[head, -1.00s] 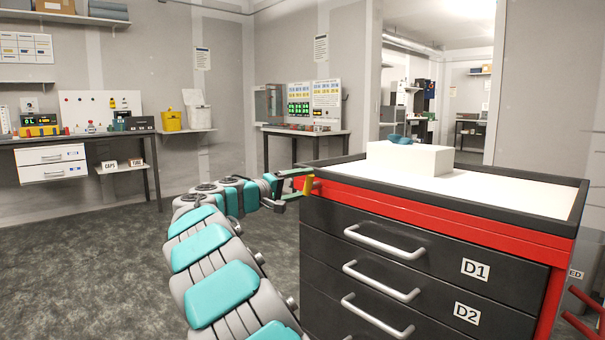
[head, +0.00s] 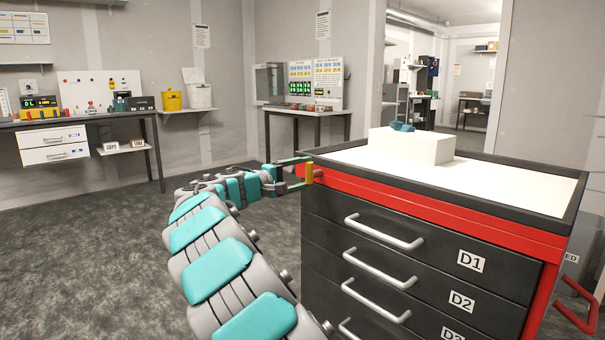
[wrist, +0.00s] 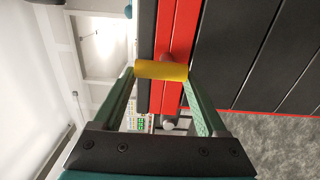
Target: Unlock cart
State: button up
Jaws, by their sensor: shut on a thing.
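The cart (head: 335,181) is a red and black drawer cabinet with a white top, seen at the right of the head view. A small yellow cylinder (head: 309,172) sits at its left front corner, by the red band under the top. In the wrist view the yellow piece (wrist: 161,70) lies across between the two fingertips, in front of the red band. A dark reddish knob or stem shows just behind it. My gripper (head: 300,172) is shut on the yellow piece, one green finger at each end; it also shows in the wrist view (wrist: 162,74).
A white box (head: 412,147) with a teal object (head: 402,127) on it stands on the cart top. Drawer handles (head: 384,232) stick out from the front. Benches (head: 307,112) line the walls. The floor left of my arm is clear.

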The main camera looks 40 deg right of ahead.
jog(key=o, duration=1.3)
jog(key=a+b, duration=0.1)
jog(key=a, duration=0.6)
jog(key=shift+s+a, duration=0.3)
jog(key=shift+a, duration=0.1)
